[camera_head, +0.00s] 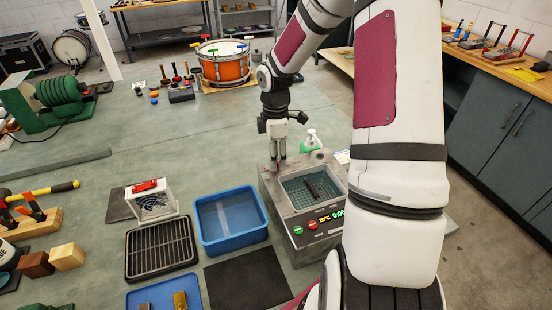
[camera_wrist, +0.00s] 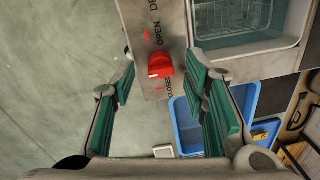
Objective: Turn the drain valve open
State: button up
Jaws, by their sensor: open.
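The drain valve is a red knob (camera_wrist: 160,65) on a grey panel (camera_wrist: 152,22) in the wrist view. A pale mark shows at its lower left. The printed words OPEN and CLOSED stand above and below it; I cannot tell its exact setting. My gripper (camera_wrist: 163,78) is open, with its green-padded fingers apart on the left and right of the knob, not visibly touching it. In the head view my gripper (camera_head: 279,163) points down at the back left side of the grey tank (camera_head: 269,192).
The tank has a basket (camera_head: 300,190) inside and a lit display with buttons. A blue tub (camera_head: 230,218) stands left of it, beside a black rack (camera_head: 160,250). A green-and-white bottle (camera_head: 311,143) stands behind the tank.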

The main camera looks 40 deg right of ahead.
jog(key=shift+f, duration=0.55)
grip_shut()
